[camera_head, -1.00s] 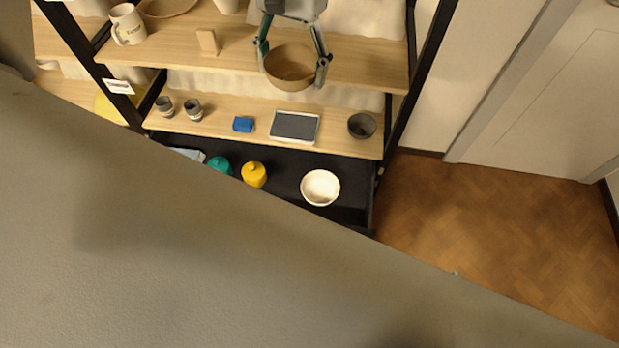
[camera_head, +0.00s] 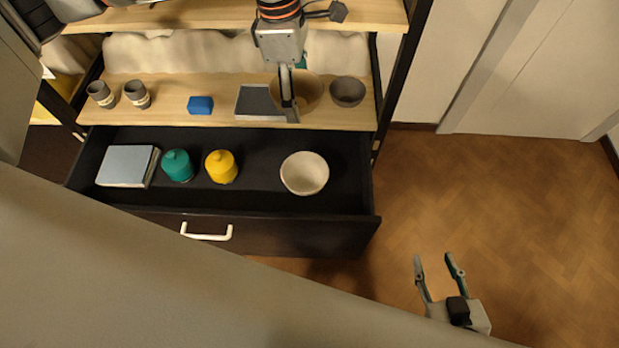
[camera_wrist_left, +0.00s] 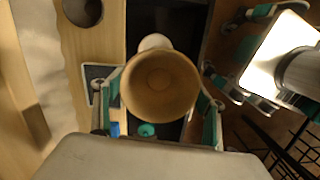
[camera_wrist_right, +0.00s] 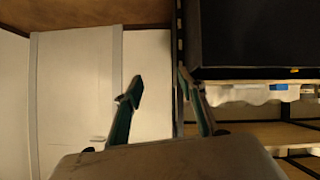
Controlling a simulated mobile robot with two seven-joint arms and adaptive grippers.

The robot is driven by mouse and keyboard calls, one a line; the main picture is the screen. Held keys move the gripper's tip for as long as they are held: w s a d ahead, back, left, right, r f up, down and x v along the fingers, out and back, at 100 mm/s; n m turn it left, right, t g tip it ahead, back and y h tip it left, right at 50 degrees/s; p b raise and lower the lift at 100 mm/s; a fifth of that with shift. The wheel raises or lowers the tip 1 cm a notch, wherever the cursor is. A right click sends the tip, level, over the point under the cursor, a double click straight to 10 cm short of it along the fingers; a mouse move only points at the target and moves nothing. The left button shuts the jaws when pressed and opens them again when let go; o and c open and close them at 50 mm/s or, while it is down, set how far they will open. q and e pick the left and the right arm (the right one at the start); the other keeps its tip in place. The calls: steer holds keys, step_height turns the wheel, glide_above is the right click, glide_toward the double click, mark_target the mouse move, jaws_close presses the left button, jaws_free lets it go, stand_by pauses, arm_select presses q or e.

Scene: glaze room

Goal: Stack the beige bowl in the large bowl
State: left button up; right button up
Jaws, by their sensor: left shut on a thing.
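My left gripper (camera_head: 288,98) is shut on a tan bowl (camera_head: 312,92) and holds it upright in front of the middle shelf. In the left wrist view the empty tan bowl (camera_wrist_left: 160,88) sits between the two fingers. A cream-white bowl (camera_head: 304,173) stands empty in the open drawer, below and apart from the held bowl. It shows partly behind the tan bowl in the left wrist view (camera_wrist_left: 154,41). A small dark grey bowl (camera_head: 347,91) stands on the shelf to the right. My right gripper (camera_head: 436,268) is open and empty, over the floor.
The black drawer (camera_head: 250,238) also holds a yellow jar (camera_head: 221,167), a teal jar (camera_head: 177,166) and a grey-blue box (camera_head: 128,166). A dark tablet-like slab (camera_head: 258,101), a blue block (camera_head: 200,105) and two cups (camera_head: 137,94) stand on the shelf. Floor at right is clear.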

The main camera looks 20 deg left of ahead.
arm_select(q)
steer(key=f+n, duration=0.1)
steer(key=f, duration=0.1)
steer(key=f+n+b, duration=0.1)
steer(key=f, duration=0.2)
steer(key=w+f+n+b, duration=0.1)
steer(key=f, duration=0.2)
steer(key=shift+d+n, duration=0.3)
steer(key=shift+n, duration=0.1)
steer(key=shift+f+n+t+b, duration=0.3)
steer(key=shift+f+n+b, duration=0.15)
steer(key=shift+f, duration=0.15)
arm_select(e)
step_height(320, 180, down, 4)
steer(key=s, duration=0.2)
arm_select(q)
step_height(320, 180, down, 13)
steer(key=b, duration=0.4)
steer(key=shift+f+b, duration=1)
steer(key=shift+f, duration=2.7)
steer(key=o, duration=1.1)
steer(key=shift+o, duration=0.7)
arm_select(e)
steer(key=w+a+r+m+y, duration=0.1)
steer(key=w+a+r, duration=0.1)
steer(key=a, duration=0.3)
steer(key=shift+a+r+m+y, duration=0.3)
steer(key=shift+a+r, duration=0.05)
steer(key=shift+r, duration=0.1)
